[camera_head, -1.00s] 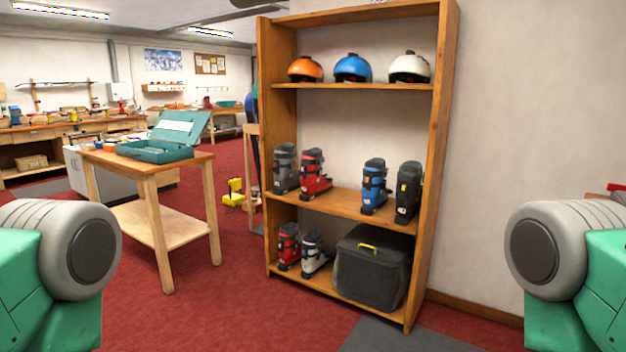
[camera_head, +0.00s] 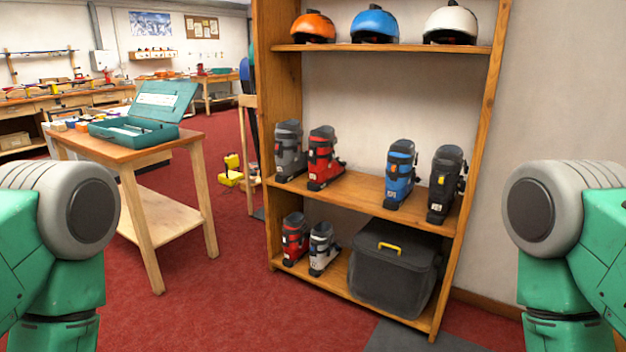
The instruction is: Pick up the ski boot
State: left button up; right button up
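Several ski boots stand upright on a wooden shelf unit (camera_head: 484,150). On the middle shelf are a grey boot (camera_head: 289,150), a red boot (camera_head: 322,158), a blue boot (camera_head: 399,175) and a black boot (camera_head: 445,184). On the bottom shelf are a smaller red boot (camera_head: 294,238) and a white and black boot (camera_head: 322,249). Which boot the task means cannot be told. Parts of my two arms show at the left and right edges, well apart from the shelf. Both grippers are out of the picture.
A black bin (camera_head: 394,275) with a yellow handle sits on the bottom shelf. Orange (camera_head: 313,27), blue (camera_head: 375,25) and white (camera_head: 450,26) helmets are on the top shelf. A wooden table (camera_head: 186,136) with an open teal toolbox (camera_head: 135,131) stands left. Red carpet (camera_head: 230,310) is clear in front.

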aim_at(323, 170)
jog(key=i+j, duration=0.15)
jog(key=i, duration=0.35)
jog(key=i+j, duration=0.2)
jog(key=i, duration=0.35)
jog(key=i+j+z, duration=0.1)
jog(key=i, duration=0.4)
jog(key=i+j, duration=0.25)
jog(key=i, duration=0.3)
jog(key=i+j, duration=0.2)
jog(key=i, duration=0.3)
